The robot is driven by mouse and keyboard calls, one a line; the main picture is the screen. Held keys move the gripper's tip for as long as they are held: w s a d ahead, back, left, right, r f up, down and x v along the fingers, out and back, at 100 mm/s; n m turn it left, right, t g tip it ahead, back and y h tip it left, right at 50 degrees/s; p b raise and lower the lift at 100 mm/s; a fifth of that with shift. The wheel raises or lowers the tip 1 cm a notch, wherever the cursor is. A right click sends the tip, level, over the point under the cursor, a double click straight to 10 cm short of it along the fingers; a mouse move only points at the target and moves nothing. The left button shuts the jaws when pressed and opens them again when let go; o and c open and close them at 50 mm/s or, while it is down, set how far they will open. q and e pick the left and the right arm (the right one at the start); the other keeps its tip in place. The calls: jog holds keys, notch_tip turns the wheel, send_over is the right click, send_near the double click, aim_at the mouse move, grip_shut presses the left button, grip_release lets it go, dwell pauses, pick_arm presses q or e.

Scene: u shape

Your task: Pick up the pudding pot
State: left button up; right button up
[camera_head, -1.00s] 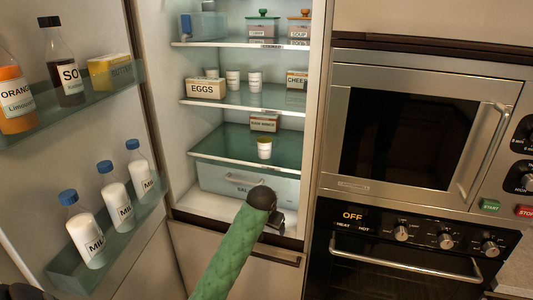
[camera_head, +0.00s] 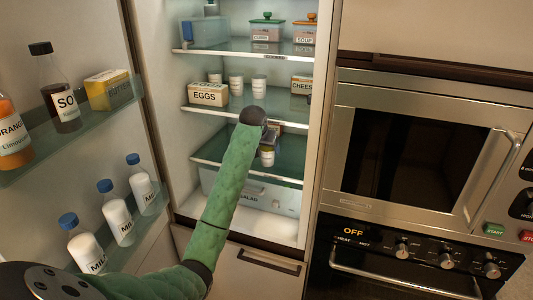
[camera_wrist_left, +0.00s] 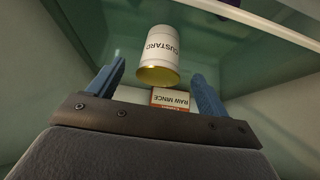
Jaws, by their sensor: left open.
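A small white pot (camera_head: 267,158) stands on the lower glass shelf in the open fridge. In the left wrist view, a pot labelled CUSTARD (camera_wrist_left: 160,50), white with a yellow end, appears upside down between my finger lines. My left gripper (camera_head: 270,138) is at the shelf, just behind the dark end of my green arm and close to the pot, partly hidden by the arm. In the left wrist view its two blue fingers (camera_wrist_left: 158,72) are spread apart with nothing gripped. A RAW MINCE box (camera_wrist_left: 170,98) lies beyond the pot. My right gripper does not show.
The shelf above holds an EGGS box (camera_head: 208,94), several small white pots (camera_head: 237,86) and a CHEESE box (camera_head: 301,85). A SALAD drawer (camera_head: 250,192) is below. The open fridge door with bottles (camera_head: 118,216) stands left. The microwave (camera_head: 415,150) is right.

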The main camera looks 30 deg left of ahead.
aim_at(266, 150)
pick_arm(q)
jog(key=shift+w+f, duration=0.25)
jog(key=shift+f, duration=0.05)
jog(key=p+x, duration=0.2)
jog(key=x, duration=0.1)
jog(key=shift+w+a, duration=0.1)
jog(key=shift+w, duration=0.1)
jog(key=shift+a+f+p, duration=0.1)
jog(key=shift+f+p, duration=0.05)
jog(key=shift+p, duration=0.45)
jog(key=shift+w+f, duration=0.1)
jog(key=shift+f, duration=0.25)
jog(key=shift+p+x, duration=0.45)
jog(key=shift+x, duration=0.3)
jog(key=shift+w+f, duration=0.15)
jog(key=shift+f, duration=0.05)
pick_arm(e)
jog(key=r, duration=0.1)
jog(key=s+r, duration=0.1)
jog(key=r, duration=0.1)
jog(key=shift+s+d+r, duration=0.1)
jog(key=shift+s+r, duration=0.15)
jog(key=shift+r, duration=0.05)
pick_arm(q)
jog(key=shift+r, duration=0.15)
jog(key=c, duration=1.2)
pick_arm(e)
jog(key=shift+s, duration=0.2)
